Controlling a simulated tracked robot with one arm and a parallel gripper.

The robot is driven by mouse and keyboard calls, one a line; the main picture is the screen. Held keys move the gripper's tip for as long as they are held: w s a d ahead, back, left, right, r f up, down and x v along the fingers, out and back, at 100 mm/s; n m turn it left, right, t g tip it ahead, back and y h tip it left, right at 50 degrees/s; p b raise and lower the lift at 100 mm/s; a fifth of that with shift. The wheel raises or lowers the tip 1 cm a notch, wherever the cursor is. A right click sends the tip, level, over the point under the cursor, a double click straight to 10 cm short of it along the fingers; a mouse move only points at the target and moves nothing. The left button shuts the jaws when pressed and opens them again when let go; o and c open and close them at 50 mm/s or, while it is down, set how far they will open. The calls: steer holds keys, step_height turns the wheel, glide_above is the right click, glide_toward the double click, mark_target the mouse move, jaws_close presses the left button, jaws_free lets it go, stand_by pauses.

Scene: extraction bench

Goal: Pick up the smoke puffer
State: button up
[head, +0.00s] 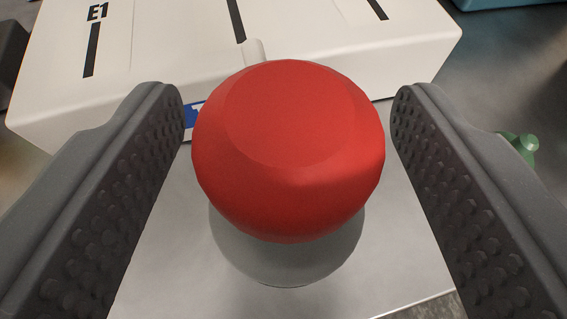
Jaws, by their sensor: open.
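The smoke puffer appears to be the object with a large round red bulb (288,150), in the middle of the head view. A pale nozzle (254,50) shows just behind the top of the bulb. My gripper (290,115) is open, with one dark studded finger on each side of the bulb. A narrow gap shows between each fingertip and the bulb in this view. The underside of the bulb is hidden.
A white box marked E1 (170,60) with dark slots lies just behind the bulb. A light grey surface (180,270) is below. A small green object (527,146) is at the right, partly behind my finger. A teal item (505,4) shows at the top right.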

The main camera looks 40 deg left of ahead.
steer(key=shift+w+a+f, duration=0.1)
steer(key=shift+w+f, duration=0.05)
jaws_close()
